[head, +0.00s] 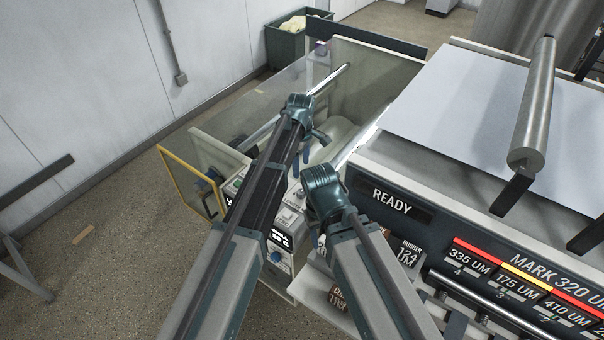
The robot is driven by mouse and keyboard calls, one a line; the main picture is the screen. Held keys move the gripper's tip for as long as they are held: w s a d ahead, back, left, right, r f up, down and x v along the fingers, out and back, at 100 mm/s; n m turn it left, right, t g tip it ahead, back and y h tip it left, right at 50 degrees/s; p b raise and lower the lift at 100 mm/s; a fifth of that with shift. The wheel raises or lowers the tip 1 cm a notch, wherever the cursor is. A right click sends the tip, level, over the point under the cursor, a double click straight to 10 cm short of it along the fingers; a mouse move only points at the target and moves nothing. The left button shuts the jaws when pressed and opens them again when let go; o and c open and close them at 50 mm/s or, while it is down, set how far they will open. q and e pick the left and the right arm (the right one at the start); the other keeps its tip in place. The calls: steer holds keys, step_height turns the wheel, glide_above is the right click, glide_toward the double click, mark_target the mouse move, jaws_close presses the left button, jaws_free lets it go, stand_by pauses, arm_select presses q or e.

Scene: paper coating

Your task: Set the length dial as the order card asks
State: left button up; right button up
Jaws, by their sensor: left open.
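A control panel (290,217) with a pale face, buttons and small dark displays stands below the middle of the head view. A blue knob (273,257) sits on its lower part, under a display (280,238) with partly covered text. I cannot tell whether this knob is the length dial. I cannot make out an order card. My left gripper (301,158) hangs above and behind the panel, with its blue fingers apart and nothing seen between them. My right arm bends over the panel's right side. Its gripper fingers are hidden behind the arm.
A coating machine with a READY display (392,197), a sheet (465,105) and a metal roller (535,105) fills the right. A yellow-framed clear guard (191,183) stands left of the panel. Floor (120,235) is open at left.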

mark_target(301, 191)
arm_select(q)
steer(key=f+b, duration=1.3)
steer(key=b, duration=0.1)
steer(key=shift+w+f, duration=0.25)
steer(key=shift+f, duration=0.05)
steer(key=shift+r, duration=0.1)
steer(key=shift+c, duration=0.4)
jaws_close()
